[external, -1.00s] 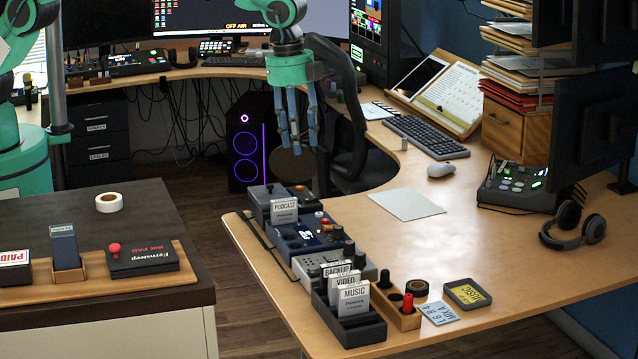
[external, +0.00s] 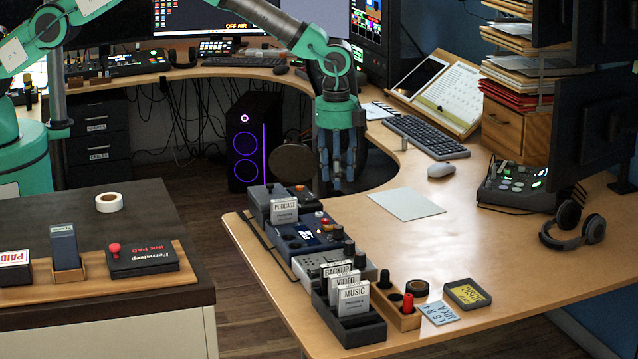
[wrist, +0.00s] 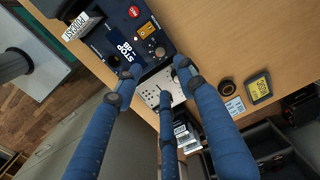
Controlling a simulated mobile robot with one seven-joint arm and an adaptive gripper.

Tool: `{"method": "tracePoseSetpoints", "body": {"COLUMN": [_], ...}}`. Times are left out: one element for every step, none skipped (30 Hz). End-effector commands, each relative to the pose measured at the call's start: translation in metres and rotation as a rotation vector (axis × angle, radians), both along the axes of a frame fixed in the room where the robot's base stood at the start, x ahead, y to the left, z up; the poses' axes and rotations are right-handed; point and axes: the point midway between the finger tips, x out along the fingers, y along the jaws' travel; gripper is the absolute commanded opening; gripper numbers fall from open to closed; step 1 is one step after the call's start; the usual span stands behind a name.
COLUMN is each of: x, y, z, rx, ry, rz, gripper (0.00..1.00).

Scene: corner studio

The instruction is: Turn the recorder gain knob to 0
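My gripper (external: 338,185) has three blue fingers pointing down, empty and spread apart. It hangs in the air above the inner edge of the desk, behind and right of the dark blue recorder (external: 292,236). In the wrist view the recorder (wrist: 100,25) lies beyond the fingertips (wrist: 155,78), with a red button, a yellow switch and white lettering. A small round knob (wrist: 160,51) shows near its edge, and a dark knob (external: 349,247) stands at its right end in the external view. I cannot read which control is the gain or where any pointer sits. No finger visibly touches a knob.
A grey perforated unit (external: 318,264) adjoins the recorder. A wooden holder (external: 402,317) is nearby. The desk right of the recorder is largely clear around a pale sheet (external: 406,204).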

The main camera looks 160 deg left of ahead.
Motion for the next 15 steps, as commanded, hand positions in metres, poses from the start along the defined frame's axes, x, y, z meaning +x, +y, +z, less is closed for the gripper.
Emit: {"method": "tracePoseSetpoints", "body": {"x": [0.0,0.0,0.0,0.0,0.0,0.0,0.0,0.0,0.0,0.0,0.0,0.0,0.0,0.0,0.0], "y": [0.0,0.0,0.0,0.0,0.0,0.0,0.0,0.0,0.0,0.0,-0.001,0.0,0.0,-0.001,-0.001], "z": [0.0,0.0,-0.001,-0.001,-0.001,-0.003,-0.004,-0.005,-0.008,-0.01,-0.012,-0.016,-0.018,-0.022,-0.026], "rx": [0.0,0.0,0.0,0.0,0.0,-0.001,-0.001,-0.001,-0.001,-0.001,-0.001,-0.002,-0.002,-0.002,-0.002], "ry": [0.0,0.0,0.0,0.0,0.0,0.0,0.0,0.001,0.001,0.001,0.001,0.001,0.001,0.001,0.001], "rz": [0.0,0.0,0.0,0.0,0.0,0.0,0.0,0.0,0.0,0.0,0.0,0.0,0.0,0.0,0.0], "gripper": [0.4,0.4,0.4,0.4,0.4,0.4,0.4,0.4,0.4,0.4,0.4,0.4,0.4,0.4,0.4]}}
